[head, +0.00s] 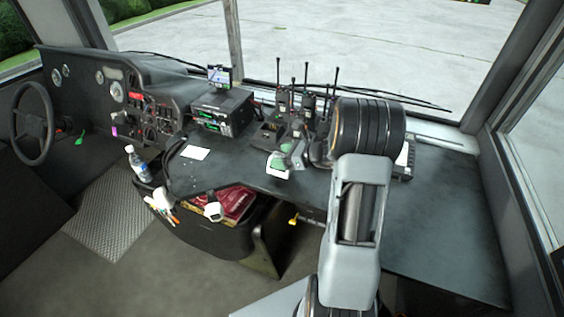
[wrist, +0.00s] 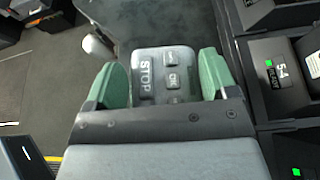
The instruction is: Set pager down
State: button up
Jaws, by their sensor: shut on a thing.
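My gripper (wrist: 163,66) shows in the wrist view with a green pad on each side. It is shut on a small grey device, the pager (wrist: 166,78), with keys marked STOP and ON between the pads. In the head view my gripper (head: 285,158) is over the dark dash counter (head: 240,172), in front of the upright radios. The pager is too small there to make out clearly. I cannot tell whether its underside touches the counter.
Black charger units (wrist: 275,70) with green lights stand close on the right in the wrist view. Radios with antennas (head: 283,98) stand behind my gripper. A white paper (head: 195,153) lies to the left, with bare counter around it. A bin (head: 228,222) stands below the counter.

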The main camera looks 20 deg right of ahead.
jog(key=shift+a+f, duration=0.1)
jog(key=shift+f, duration=1.25)
jog(key=shift+f, duration=0.1)
jog(key=o, duration=1.3)
jog(key=shift+o, duration=0.2)
